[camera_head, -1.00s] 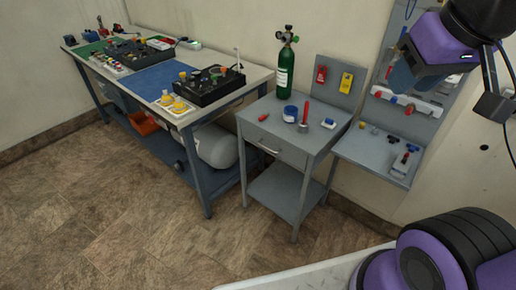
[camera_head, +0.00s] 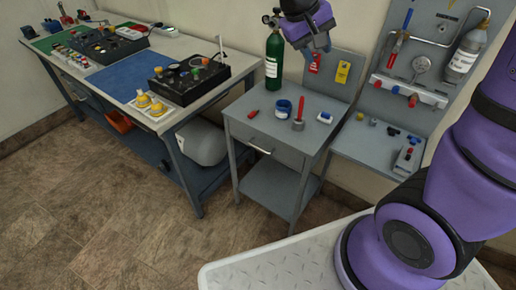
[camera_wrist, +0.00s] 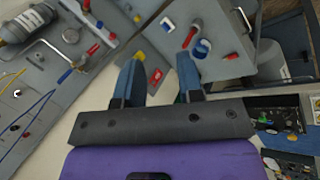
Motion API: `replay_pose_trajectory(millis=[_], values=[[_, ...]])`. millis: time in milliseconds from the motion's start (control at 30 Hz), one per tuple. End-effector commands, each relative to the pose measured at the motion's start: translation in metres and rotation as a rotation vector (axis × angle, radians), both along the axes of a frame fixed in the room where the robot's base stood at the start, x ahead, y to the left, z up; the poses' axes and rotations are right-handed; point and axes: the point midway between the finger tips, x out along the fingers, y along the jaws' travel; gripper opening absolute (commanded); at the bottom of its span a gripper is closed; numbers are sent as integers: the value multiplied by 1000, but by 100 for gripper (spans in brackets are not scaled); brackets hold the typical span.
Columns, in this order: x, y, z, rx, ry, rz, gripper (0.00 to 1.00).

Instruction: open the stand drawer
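The grey stand (camera_head: 305,128) stands right of the workbench. Its drawer (camera_head: 283,151) is shut, with a light bar handle (camera_head: 260,147) on the front. The handle also shows at the top of the wrist view (camera_wrist: 244,18). My gripper (camera_head: 318,48) is in the air above the back of the stand, well away from the handle. In the wrist view its two blue fingers (camera_wrist: 157,75) are apart with nothing between them. The fingers point toward the stand's back panel and top.
On the stand top are a blue-and-white roll (camera_head: 283,109), a red-handled tool (camera_head: 299,115) and small parts. A pegboard station (camera_head: 405,105) is on the right, a workbench (camera_head: 190,52) on the left. Floor before the stand is free.

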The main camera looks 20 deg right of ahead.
Motion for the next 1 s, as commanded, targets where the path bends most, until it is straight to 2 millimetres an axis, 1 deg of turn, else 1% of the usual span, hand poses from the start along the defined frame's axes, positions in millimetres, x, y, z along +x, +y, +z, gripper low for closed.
replay_pose_trajectory(millis=[33, 167, 200, 367, 500, 567, 767, 967, 1000], values=[[12, 4, -13, -38, 22, 6, 35], [40, 13, -40, -136, 47, 16, 35], [48, 17, -49, -167, 53, 23, 35], [79, 31, -89, -287, 66, 51, 35], [103, 46, -128, -391, 63, 87, 35], [112, 53, -146, -434, 56, 106, 35], [137, 77, -211, -570, 22, 183, 35], [151, 102, -283, -686, -34, 280, 35], [153, 107, -298, -707, -48, 302, 35]])
